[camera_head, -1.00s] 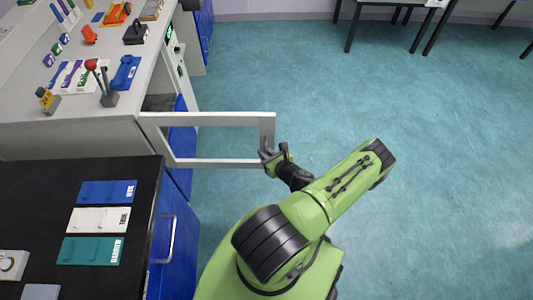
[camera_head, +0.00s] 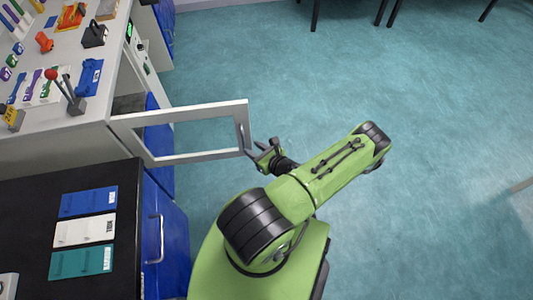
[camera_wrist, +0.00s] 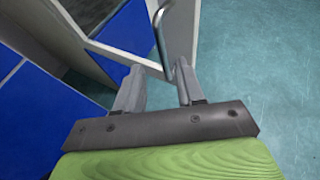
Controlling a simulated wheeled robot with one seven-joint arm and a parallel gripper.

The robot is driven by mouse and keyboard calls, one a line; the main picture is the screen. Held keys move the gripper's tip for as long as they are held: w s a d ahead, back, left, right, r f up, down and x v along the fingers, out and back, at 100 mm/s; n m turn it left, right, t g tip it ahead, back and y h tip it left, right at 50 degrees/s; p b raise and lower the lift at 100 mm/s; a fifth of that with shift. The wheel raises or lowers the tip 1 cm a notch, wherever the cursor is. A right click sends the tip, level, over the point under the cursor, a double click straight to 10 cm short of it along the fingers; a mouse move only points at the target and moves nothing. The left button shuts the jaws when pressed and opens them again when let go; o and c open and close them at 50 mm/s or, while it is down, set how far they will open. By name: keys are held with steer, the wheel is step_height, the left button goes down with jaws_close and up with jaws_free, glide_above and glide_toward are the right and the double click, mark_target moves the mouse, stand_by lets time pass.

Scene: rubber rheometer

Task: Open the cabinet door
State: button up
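The cabinet door (camera_head: 186,110) is a pale frame with an open middle. It stands swung out from the grey cabinet, well open, with its free end near my gripper (camera_head: 258,152). The door (camera_wrist: 120,55) also shows in the wrist view, with its curved metal handle (camera_wrist: 160,35) on the near side. My gripper (camera_wrist: 158,88) is open, its two grey fingers apart. The handle's lower end lies at or just beyond the gap between the fingertips. I cannot tell whether a finger touches it. Nothing is visibly gripped.
A black counter (camera_head: 30,215) with blue, white and teal holders stands at lower left, above a blue cabinet with a handle (camera_head: 156,240). A white bench (camera_head: 60,120) with tools is at upper left. The teal floor (camera_head: 400,100) to the right is mostly clear.

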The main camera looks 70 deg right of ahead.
steer(key=p+v, duration=0.1)
steer(key=v, duration=0.7)
steer(key=shift+r, duration=0.2)
steer(key=shift+s+a, duration=0.1)
steer(key=w+a+r+n+g+y+p, duration=0.1)
steer(key=w+a+r+n+g+y, duration=0.4)
steer(key=w+r+n, duration=0.55)
steer(key=w+a+r+n+g+y+p, duration=0.1)
steer(key=w+a+r+n+g+y, duration=0.35)
steer(key=r+n, duration=0.95)
steer(key=s+a+r+n+t+h+p, duration=0.1)
steer(key=s+a+r+n+h, duration=0.1)
steer(key=a+r+n, duration=0.5)
steer(key=s+a+r+n+t+h+p, duration=0.1)
steer(key=s+a+r+n, duration=0.3)
steer(key=a+r+n, duration=0.4)
steer(key=shift+a+r+n+t+h, duration=0.35)
steer(key=shift+a+n, duration=0.4)
steer(key=shift+a, duration=0.4)
